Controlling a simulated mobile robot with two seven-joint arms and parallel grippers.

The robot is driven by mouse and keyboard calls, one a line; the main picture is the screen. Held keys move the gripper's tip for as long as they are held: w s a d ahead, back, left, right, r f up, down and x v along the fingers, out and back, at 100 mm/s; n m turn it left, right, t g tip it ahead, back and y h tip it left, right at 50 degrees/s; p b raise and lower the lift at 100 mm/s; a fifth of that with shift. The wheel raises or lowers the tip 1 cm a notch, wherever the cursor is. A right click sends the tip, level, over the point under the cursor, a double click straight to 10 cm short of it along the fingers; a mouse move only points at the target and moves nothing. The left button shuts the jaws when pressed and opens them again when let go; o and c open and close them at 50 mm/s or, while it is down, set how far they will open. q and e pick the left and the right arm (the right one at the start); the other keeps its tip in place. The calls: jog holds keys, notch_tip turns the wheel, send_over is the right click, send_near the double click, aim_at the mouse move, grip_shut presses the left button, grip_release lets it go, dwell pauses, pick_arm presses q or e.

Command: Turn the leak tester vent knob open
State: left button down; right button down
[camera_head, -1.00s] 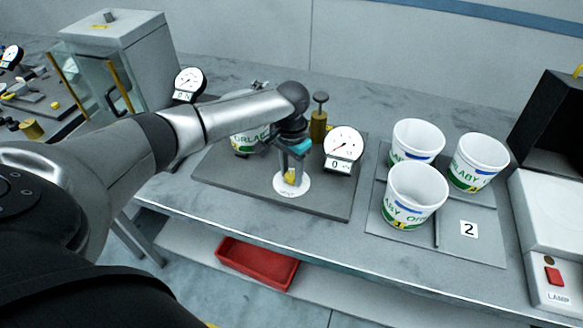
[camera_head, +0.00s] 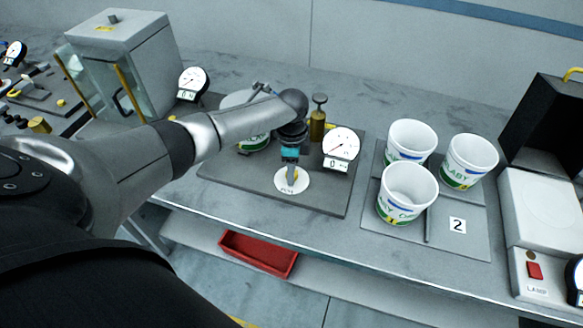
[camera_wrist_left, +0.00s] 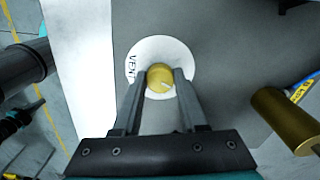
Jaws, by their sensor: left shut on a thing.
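The vent knob is a small yellow-gold knob with a white pointer mark (camera_wrist_left: 161,78), on a round white plate lettered VENT (camera_wrist_left: 146,52). The plate (camera_head: 284,187) also shows in the head view, on the front part of the grey leak tester base (camera_head: 325,203). My left gripper (camera_wrist_left: 161,80) is shut on the knob, with one finger on each side of it. In the head view the left gripper (camera_head: 290,180) points down at the plate and hides most of the knob. My right gripper is not in view.
A dial gauge (camera_head: 341,145) and a brass hand pump or plunger (camera_head: 318,119) stand close behind the gripper. A tub (camera_head: 253,143) is partly hidden by my arm. Several white tubs (camera_head: 408,193) stand on a tray at right. A red bin (camera_head: 258,252) lies below.

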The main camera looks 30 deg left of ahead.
pick_arm(q)
jog(key=shift+m, duration=1.9)
jog(key=shift+c, duration=2.2)
grip_release()
notch_tip(320, 180, up, 15)
jog(key=p, duration=0.1)
jog(key=shift+r, duration=0.2)
